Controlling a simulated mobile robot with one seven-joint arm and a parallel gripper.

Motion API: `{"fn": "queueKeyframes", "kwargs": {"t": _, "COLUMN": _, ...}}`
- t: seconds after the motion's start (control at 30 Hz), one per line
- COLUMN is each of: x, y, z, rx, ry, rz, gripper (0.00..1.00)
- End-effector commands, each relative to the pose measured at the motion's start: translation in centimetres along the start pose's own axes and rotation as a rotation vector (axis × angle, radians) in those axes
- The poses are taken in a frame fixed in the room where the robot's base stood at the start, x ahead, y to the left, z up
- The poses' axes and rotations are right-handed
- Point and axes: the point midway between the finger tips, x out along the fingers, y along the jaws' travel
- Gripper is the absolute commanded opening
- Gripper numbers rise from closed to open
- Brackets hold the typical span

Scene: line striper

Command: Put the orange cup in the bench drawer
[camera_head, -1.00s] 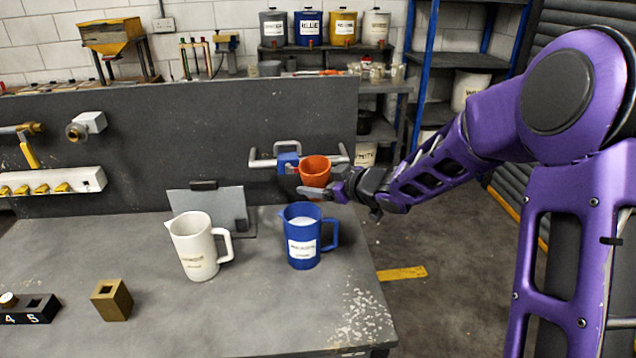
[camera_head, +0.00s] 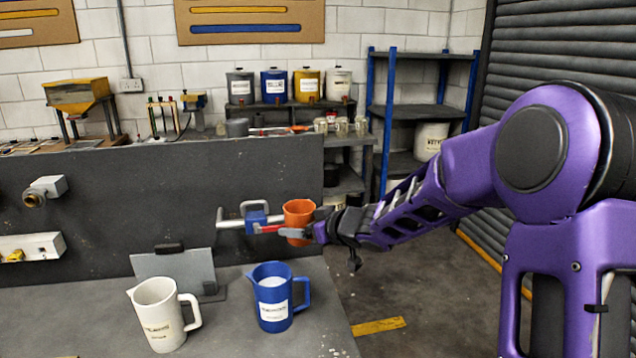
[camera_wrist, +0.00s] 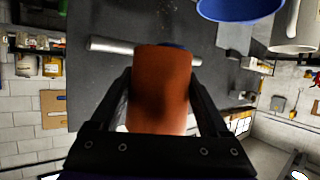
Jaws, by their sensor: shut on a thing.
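The orange cup (camera_head: 298,215) is held upright in my gripper (camera_head: 290,232), in front of the dark bench panel and above the bench's right end. In the wrist view the cup (camera_wrist: 162,88) fills the space between the two dark fingers (camera_wrist: 162,105), which press on its sides. A metal bar handle with a blue block (camera_head: 257,219) shows just left of and behind the cup. The bench drawer cannot be made out in these views.
A white jug (camera_head: 160,318) and a blue jug (camera_head: 273,300) stand on the bench (camera_head: 222,335) below the cup. A grey plate (camera_head: 178,268) leans behind them. Open floor lies to the right, with shelves (camera_head: 412,110) and paint tins at the back.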

Motion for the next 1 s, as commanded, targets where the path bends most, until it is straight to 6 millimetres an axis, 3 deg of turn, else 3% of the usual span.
{"fn": "queueKeyframes", "kwargs": {"t": 0.2, "x": -2.8, "y": 4.6, "z": 1.4, "rx": 0.089, "ry": -0.007, "rz": 0.213, "gripper": 0.07}}
{"fn": "queueKeyframes", "kwargs": {"t": 0.6, "x": -9.2, "y": 11.3, "z": 6.1, "rx": 0.234, "ry": -0.016, "rz": 0.563, "gripper": 0.07}}
{"fn": "queueKeyframes", "kwargs": {"t": 0.8, "x": -12.0, "y": 13.1, "z": 8.3, "rx": 0.286, "ry": -0.019, "rz": 0.687, "gripper": 0.07}}
{"fn": "queueKeyframes", "kwargs": {"t": 1.0, "x": -12.7, "y": 13.3, "z": 10.9, "rx": 0.306, "ry": -0.025, "rz": 0.729, "gripper": 0.07}}
